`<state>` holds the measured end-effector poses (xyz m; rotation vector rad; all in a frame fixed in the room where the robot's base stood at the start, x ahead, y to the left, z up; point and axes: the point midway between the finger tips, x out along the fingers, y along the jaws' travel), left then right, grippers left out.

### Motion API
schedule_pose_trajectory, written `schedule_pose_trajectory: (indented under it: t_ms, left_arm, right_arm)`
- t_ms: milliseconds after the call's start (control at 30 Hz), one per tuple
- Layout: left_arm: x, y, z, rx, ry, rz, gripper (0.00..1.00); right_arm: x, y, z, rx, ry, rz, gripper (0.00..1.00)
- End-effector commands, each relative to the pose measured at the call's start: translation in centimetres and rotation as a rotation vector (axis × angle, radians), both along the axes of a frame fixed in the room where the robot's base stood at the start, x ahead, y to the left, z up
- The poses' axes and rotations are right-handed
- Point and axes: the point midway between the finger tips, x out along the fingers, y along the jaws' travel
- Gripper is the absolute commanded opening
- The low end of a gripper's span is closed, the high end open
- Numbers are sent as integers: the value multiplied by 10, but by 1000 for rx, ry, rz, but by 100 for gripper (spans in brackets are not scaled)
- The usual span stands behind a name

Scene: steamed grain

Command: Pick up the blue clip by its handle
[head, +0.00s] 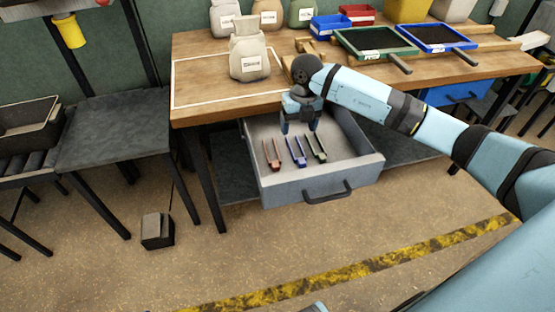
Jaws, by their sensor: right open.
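The blue clip (295,151) lies in the open drawer (330,181) under the wooden table, between a red clip (272,155) on its left and a green clip (316,147) on its right. My right gripper (299,128) is over the drawer, just above the far end of the blue clip. Its fingers point down and are open, with nothing visible between them. I cannot tell the exact height of the fingers above the clip. My left gripper does not show.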

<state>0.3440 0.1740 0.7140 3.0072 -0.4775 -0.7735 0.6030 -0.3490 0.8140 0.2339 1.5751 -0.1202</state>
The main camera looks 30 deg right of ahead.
Motion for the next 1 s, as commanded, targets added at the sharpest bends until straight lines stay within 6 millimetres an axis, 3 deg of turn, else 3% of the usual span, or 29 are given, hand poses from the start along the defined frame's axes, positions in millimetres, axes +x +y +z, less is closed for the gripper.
schedule_pose_trajectory:
  t_ms: [133, 500, 767, 1000]
  left_arm:
    - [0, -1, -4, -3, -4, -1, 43]
    - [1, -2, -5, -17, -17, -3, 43]
    - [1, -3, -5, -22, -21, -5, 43]
    - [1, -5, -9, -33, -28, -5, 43]
  right_arm:
    - [5, -18, -4, -77, -2, -31, 72]
    - [4, -18, -71, -75, 0, -30, 72]
    - [5, -18, -87, -73, -1, -29, 72]
    - [4, -20, -121, -71, 0, -29, 72]
